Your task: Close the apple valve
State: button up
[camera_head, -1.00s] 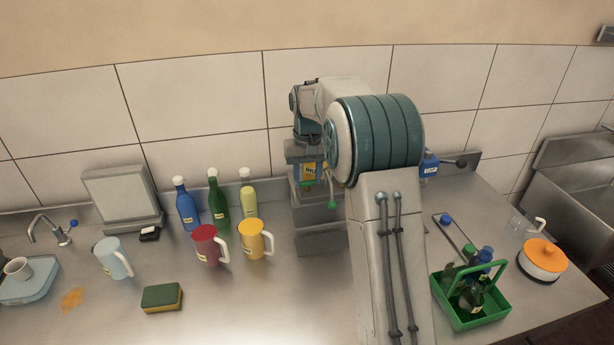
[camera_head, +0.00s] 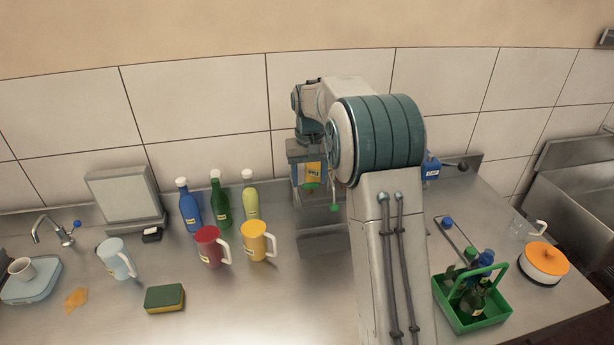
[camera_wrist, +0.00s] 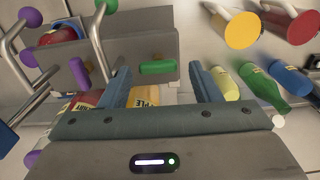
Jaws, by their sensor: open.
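The pump with a yellow label ending in "PLE" (camera_wrist: 146,95) shows in the wrist view, its label partly hidden behind my gripper's body. A green bar handle (camera_wrist: 158,67) lies on the grey metal housing just beyond it, level across the picture. My gripper (camera_wrist: 160,70) is open and empty, one teal finger to each side of the green handle; I cannot tell whether the tips reach around it. In the head view the yellow-labelled pump (camera_head: 313,171) is partly hidden by my arm, with a green knob (camera_head: 334,208) low beside it.
Purple knobs (camera_wrist: 79,72) and metal tubes of neighbouring dispensers stand close at left in the wrist view. A red mug (camera_head: 208,246), a yellow mug (camera_head: 257,241) and a green bottle (camera_head: 219,203) stand left of the pumps. A green caddy (camera_head: 489,315) stands right of my arm.

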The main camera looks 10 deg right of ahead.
aim_at(310, 183)
notch_tip(310, 183, up, 5)
jog(key=shift+d+r+p, duration=0.15)
jog(key=shift+r+p, duration=0.05)
jog(key=shift+p, duration=0.6)
jog(key=shift+a+r, duration=0.2)
jog(key=shift+r, duration=0.75)
jog(key=shift+s+r, duration=0.1)
jog(key=shift+s, duration=0.1)
jog(key=s+r+t+b, duration=0.15)
jog(key=s+b, duration=0.25)
jog(key=s, duration=1.3)
jog(key=s+f+t+b, duration=0.1)
jog(key=s+f, duration=0.3)
jog(key=s, duration=0.4)
jog(key=s+f+t+b, duration=0.1)
jog(key=s+f, duration=0.3)
jog(key=s, duration=0.4)
jog(key=shift+a+f+b, duration=0.25)
jog(key=shift+f+b, duration=0.05)
